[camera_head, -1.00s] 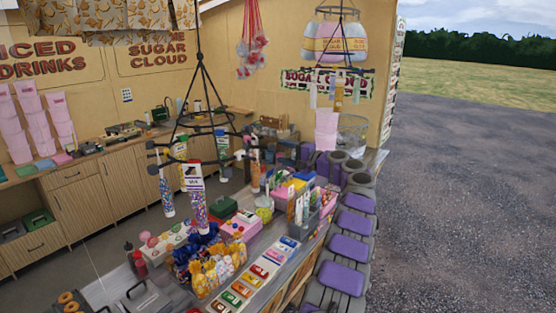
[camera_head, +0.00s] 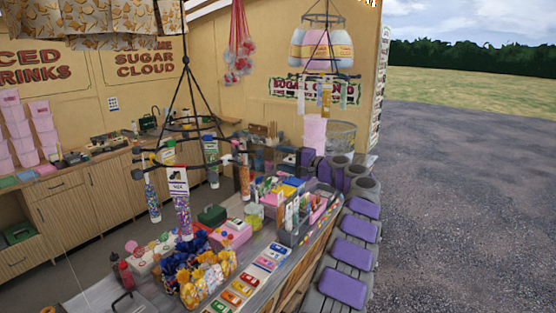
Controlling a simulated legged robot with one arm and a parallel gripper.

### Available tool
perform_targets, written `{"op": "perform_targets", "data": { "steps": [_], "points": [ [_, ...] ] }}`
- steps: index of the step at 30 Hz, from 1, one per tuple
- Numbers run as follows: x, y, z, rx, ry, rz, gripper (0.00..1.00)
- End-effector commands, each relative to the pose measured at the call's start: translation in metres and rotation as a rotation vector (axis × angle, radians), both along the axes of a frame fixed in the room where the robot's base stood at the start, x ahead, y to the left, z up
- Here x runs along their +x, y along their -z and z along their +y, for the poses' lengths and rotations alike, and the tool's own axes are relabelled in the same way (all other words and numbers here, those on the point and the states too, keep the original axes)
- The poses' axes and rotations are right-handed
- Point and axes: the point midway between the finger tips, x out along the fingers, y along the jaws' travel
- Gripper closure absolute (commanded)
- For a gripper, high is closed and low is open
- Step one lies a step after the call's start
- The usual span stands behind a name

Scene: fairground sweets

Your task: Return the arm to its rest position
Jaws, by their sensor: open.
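Neither my arm nor my gripper shows in the head view. What the gripper holds, if anything, and where the arm is cannot be seen. The view takes in a sweets stall counter (camera_head: 262,300) that runs from the bottom of the picture back towards the wall.
A hanging rack (camera_head: 190,125) with sweet-filled tubes (camera_head: 181,215) hangs over the counter. Bags of sweets (camera_head: 207,280) and a grey organiser (camera_head: 290,238) stand on it. Purple-topped seats (camera_head: 343,286) line its right side. Open gravel (camera_head: 460,190) lies to the right.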

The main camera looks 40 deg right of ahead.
Motion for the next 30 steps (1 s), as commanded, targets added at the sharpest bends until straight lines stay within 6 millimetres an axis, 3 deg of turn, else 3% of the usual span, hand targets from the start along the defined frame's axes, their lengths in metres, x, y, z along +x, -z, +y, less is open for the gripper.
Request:
{"op": "perform_targets", "data": {
  "steps": [8,11,13,17,21,26,30],
  "points": [
    [0.0,0.0,0.001,0.001,-0.002,0.0,0.38],
    [0.004,-0.002,0.013,0.003,-0.02,0.01,0.38],
    [0.009,-0.006,0.033,0.004,-0.05,0.026,0.38],
    [0.019,-0.012,0.094,0.002,-0.14,0.085,0.38],
    [0.018,-0.014,0.172,-0.027,-0.256,0.166,0.38],
    [0.004,-0.011,0.249,-0.079,-0.373,0.251,0.38],
    [-0.02,-0.005,0.308,-0.139,-0.472,0.324,0.38]
  ]
}}
